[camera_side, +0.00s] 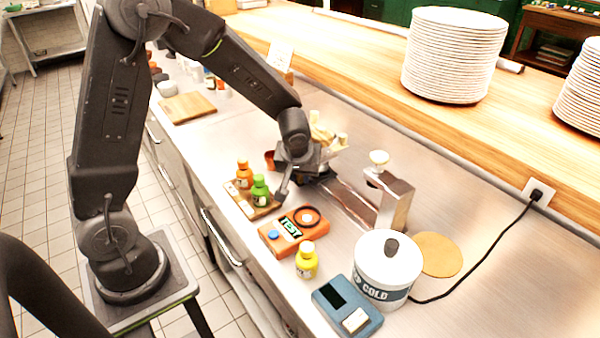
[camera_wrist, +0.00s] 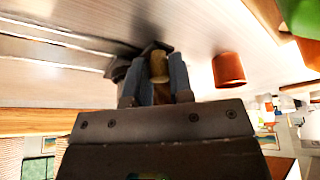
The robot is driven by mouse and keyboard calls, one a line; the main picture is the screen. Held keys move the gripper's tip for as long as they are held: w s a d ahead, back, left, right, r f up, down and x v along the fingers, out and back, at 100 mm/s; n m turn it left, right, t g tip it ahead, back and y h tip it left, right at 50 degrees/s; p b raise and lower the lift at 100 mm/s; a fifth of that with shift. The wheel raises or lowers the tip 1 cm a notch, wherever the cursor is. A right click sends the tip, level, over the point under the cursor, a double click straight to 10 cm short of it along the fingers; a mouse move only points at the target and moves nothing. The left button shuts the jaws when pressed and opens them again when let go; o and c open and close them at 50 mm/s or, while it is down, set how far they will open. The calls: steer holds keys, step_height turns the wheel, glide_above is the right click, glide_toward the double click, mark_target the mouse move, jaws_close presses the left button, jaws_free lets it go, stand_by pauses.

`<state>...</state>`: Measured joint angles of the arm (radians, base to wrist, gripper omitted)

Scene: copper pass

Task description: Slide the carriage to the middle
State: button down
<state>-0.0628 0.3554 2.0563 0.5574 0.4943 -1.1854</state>
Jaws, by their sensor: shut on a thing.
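My gripper (camera_wrist: 160,75) is shut on the tan knob (camera_wrist: 158,66) of the carriage, with one blue-grey finger on each side. The dark carriage (camera_wrist: 125,66) is partly hidden behind the fingers in the wrist view. In the side view my gripper (camera_side: 302,160) is low over the left, far end of the metal rail (camera_side: 348,203), and hides most of the carriage. The rail runs from there toward a metal end block (camera_side: 397,199) with a pale knob on top, at the right. The length of rail between gripper and block is bare.
A copper cup (camera_wrist: 229,70) stands close beside the gripper. A wooden tray (camera_side: 238,199) with orange and green bottles, an orange device (camera_side: 283,238), a yellow bottle (camera_side: 306,261), a blue scale (camera_side: 335,312) and a white COLD canister (camera_side: 388,262) stand along the counter's front.

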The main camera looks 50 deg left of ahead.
steer(key=d, duration=0.8)
steer(key=shift+d, duration=0.25)
steer(key=c, duration=1.3)
jaws_free()
steer(key=v, duration=1.4)
